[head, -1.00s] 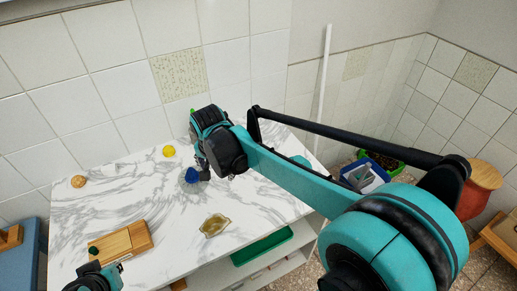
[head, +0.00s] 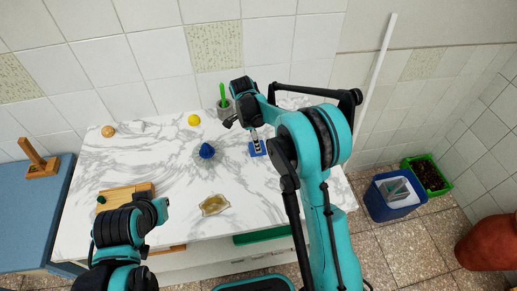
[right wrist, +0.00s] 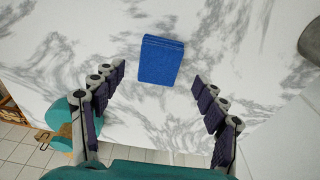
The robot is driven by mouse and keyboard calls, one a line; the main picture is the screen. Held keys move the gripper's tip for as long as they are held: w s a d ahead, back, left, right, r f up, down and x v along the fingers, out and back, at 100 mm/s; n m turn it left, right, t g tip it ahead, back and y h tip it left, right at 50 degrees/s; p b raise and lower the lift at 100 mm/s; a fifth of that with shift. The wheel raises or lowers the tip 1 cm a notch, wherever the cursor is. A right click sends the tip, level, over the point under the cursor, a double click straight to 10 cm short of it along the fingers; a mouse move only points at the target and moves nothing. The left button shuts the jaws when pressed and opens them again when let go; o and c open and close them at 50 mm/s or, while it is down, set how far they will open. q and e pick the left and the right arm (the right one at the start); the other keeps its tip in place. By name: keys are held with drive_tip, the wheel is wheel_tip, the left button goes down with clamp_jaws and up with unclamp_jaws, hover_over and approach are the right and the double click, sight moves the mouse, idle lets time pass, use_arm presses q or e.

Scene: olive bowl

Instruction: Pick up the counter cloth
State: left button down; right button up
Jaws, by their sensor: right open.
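A yellow ball (head: 194,119), a tan round item (head: 108,131), a grey cup with something green (head: 224,104), a wooden board (head: 120,192) and a yellowish dish (head: 214,205) stand on the counter. A blue bin (head: 388,206) and green crate (head: 428,178) stand on the floor at right.

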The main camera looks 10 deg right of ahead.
drive_tip(key=f, duration=0.2)
drive_tip(key=f+b, duration=0.1)
drive_tip(key=f, duration=0.1)
drive_tip(key=shift+d, duration=0.3)
drive_tip(key=shift+r, duration=0.1)
drive_tip(key=c, duration=1.2)
drive_tip(key=shift+c, duration=0.2)
drive_tip(key=shift+r+p, duration=0.3)
drive_tip(key=shift+r, duration=0.25)
drive_tip(key=r, duration=0.2)
drive_tip(key=s+r+p, duration=0.1)
drive_tip(key=shift+d+r, duration=0.2)
drive_tip(key=shift+r, duration=0.2)
drive_tip(key=s+d+r+p, duration=0.2)
drive_tip(key=s+d+r, duration=0.2)
drive_tip(key=s, duration=0.5)
wheel_tip(320, 180, up, 2)
drive_tip(key=shift+s+d+r, duration=0.1)
drive_tip(key=shift+s+d, duration=0.1)
drive_tip(key=shift+s, duration=0.2)
